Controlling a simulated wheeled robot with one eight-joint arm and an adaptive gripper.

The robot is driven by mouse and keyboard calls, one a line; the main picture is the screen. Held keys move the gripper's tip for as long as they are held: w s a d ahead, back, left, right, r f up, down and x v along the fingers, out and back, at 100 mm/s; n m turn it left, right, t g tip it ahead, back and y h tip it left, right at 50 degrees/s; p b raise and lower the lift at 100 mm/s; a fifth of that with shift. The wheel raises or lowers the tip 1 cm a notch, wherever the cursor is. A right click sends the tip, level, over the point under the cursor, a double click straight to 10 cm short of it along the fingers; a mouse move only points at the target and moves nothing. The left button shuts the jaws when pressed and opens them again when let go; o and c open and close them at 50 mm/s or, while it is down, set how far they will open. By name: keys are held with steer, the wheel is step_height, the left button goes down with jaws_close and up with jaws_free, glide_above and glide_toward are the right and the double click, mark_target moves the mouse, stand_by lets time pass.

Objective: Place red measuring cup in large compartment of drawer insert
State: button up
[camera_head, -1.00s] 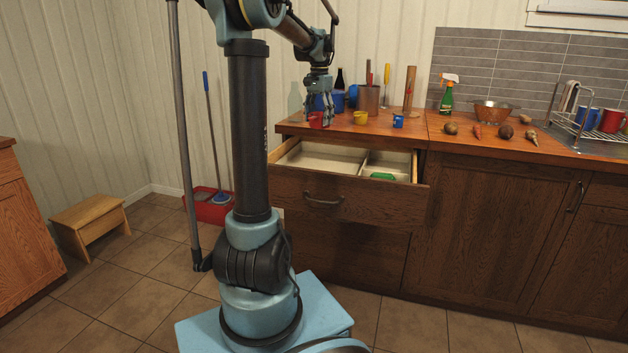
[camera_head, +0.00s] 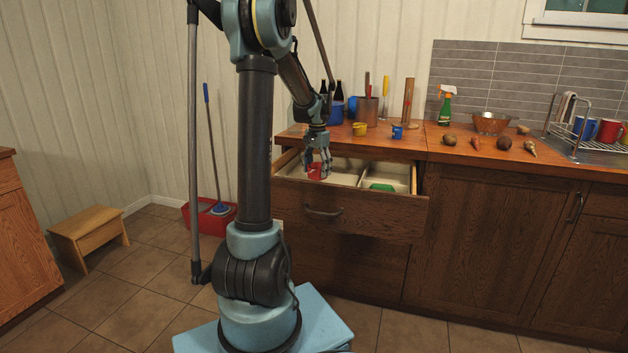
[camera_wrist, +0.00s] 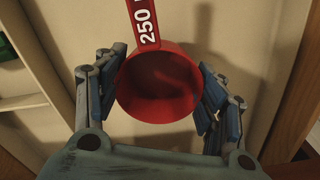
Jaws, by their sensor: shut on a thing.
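The red measuring cup (camera_head: 314,171) is between the fingers of my gripper (camera_head: 318,165), which is shut on it. The cup is over the left part of the open drawer. In the wrist view the cup (camera_wrist: 158,84) shows its open mouth, with its handle marked 250 pointing to the top edge, and my gripper's fingers (camera_wrist: 160,95) press on both sides. Below it is the pale floor of the large compartment (camera_wrist: 88,40) of the drawer insert (camera_head: 345,167). I cannot tell whether the cup touches that floor.
A green object (camera_head: 382,187) lies in the smaller right compartment. A divider separates the compartments. The drawer front (camera_head: 345,207) stands out before the cabinet. On the counter behind are a yellow cup (camera_head: 360,129), a blue cup (camera_head: 397,132) and a utensil holder (camera_head: 367,110).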

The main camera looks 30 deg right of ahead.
mark_target(317, 177)
steer(key=shift+f, duration=1.85)
steer(key=shift+f, duration=0.15)
steer(key=o, duration=1)
